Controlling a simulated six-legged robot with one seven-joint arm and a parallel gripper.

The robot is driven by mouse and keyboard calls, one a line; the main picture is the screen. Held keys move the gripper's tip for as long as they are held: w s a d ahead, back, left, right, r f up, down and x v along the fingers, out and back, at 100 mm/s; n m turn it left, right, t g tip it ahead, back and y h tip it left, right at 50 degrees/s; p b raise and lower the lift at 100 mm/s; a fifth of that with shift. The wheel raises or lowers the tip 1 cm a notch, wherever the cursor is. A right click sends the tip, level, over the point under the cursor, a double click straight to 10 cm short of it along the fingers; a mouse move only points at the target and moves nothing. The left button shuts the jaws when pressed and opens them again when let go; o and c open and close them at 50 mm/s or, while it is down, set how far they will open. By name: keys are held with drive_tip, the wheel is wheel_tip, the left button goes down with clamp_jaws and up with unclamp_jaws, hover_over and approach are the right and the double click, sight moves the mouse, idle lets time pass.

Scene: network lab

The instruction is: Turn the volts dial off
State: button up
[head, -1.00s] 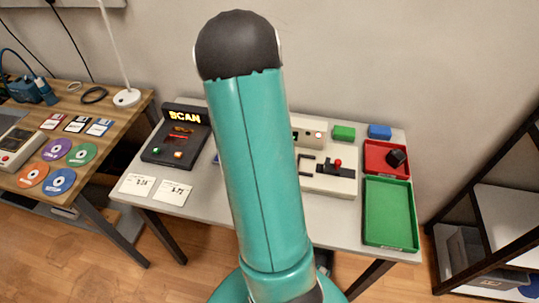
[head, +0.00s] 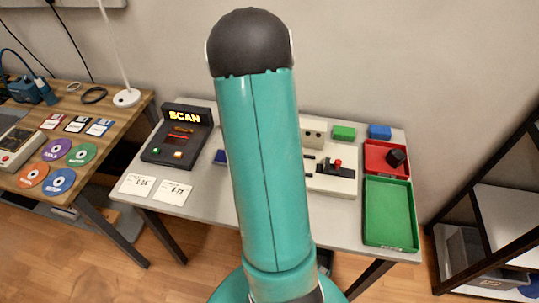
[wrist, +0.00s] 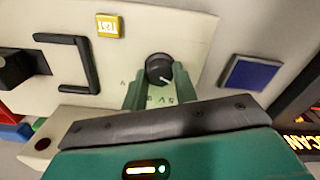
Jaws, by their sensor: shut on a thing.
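The dark round dial (wrist: 159,68) sits on the cream panel (wrist: 205,35) of a device in the wrist view. A light line shows on its face, and small letters and digits are printed beside it, partly hidden by my fingers. My gripper (wrist: 160,82) is shut on the dial, with one green finger on each side. In the head view the cream device (head: 330,183) is partly covered by my arm, and the dial and gripper are hidden there.
A black handle (wrist: 70,65) and a yellow TEST button (wrist: 109,26) are on the panel near the dial. A blue square (wrist: 248,74) lies beside the device. The scan unit (head: 178,135) stands left; red (head: 372,168) and green trays (head: 390,215) stand right.

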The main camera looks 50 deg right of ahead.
drive_tip(key=o, duration=1)
drive_tip(key=shift+d, duration=0.1)
drive_tip(key=shift+c, duration=0.2)
drive_tip(key=shift+r, duration=0.1)
wheel_tip(320, 180, up, 14)
drive_tip(key=shift+f, duration=0.2)
